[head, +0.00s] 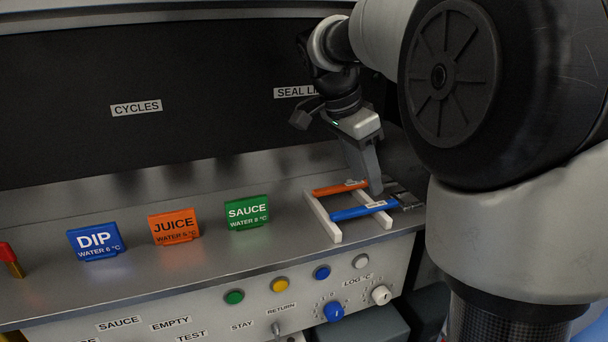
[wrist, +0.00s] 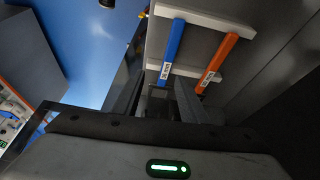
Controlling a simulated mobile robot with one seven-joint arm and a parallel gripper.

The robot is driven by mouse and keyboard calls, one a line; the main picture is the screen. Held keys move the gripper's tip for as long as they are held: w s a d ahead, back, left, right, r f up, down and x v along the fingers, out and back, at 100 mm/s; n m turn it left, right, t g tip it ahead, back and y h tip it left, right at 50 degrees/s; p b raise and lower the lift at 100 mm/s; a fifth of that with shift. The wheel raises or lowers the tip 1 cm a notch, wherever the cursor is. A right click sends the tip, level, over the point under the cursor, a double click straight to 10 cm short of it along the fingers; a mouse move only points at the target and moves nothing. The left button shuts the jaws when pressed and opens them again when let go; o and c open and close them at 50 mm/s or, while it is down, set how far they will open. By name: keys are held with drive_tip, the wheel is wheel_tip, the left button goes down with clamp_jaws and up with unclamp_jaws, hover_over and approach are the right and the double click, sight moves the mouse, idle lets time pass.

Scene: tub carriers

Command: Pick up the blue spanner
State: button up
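The blue spanner (head: 352,212) lies across two white rails on the steel counter, with its metal end pointing right. It also shows in the wrist view (wrist: 173,47). My gripper (head: 376,188) points down near the right end of the blue handle, just behind it in the head view. In the wrist view my fingers (wrist: 163,102) stand apart near the blue spanner's lower end, with a gap between them. The spanner's metal end is partly hidden in shadow there. I cannot tell whether a finger touches it.
An orange spanner (head: 338,188) lies parallel, close behind the blue one. The white rails (head: 322,217) hold both up. Green (head: 247,213), orange (head: 174,227) and blue (head: 96,242) signs stand to the left. A dark panel (head: 220,90) rises behind the counter.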

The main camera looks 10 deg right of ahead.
sight(376, 205)
drive_tip(key=shift+w+d+f+m, duration=0.15)
drive_tip(key=shift+w+d+f, duration=0.15)
drive_tip(key=shift+d+f, duration=0.2)
drive_tip(key=shift+w+d+f+m, duration=0.15)
drive_tip(key=shift+w+d+f, duration=0.2)
drive_tip(key=shift+f, duration=0.2)
drive_tip(key=shift+w+p+x, duration=0.15)
drive_tip(key=shift+x, duration=1.2)
drive_tip(key=shift+w+p+x, duration=0.1)
drive_tip(key=shift+p+x, duration=0.05)
drive_tip(key=shift+x, duration=1.15)
drive_tip(key=shift+a, duration=0.15)
clamp_jaws()
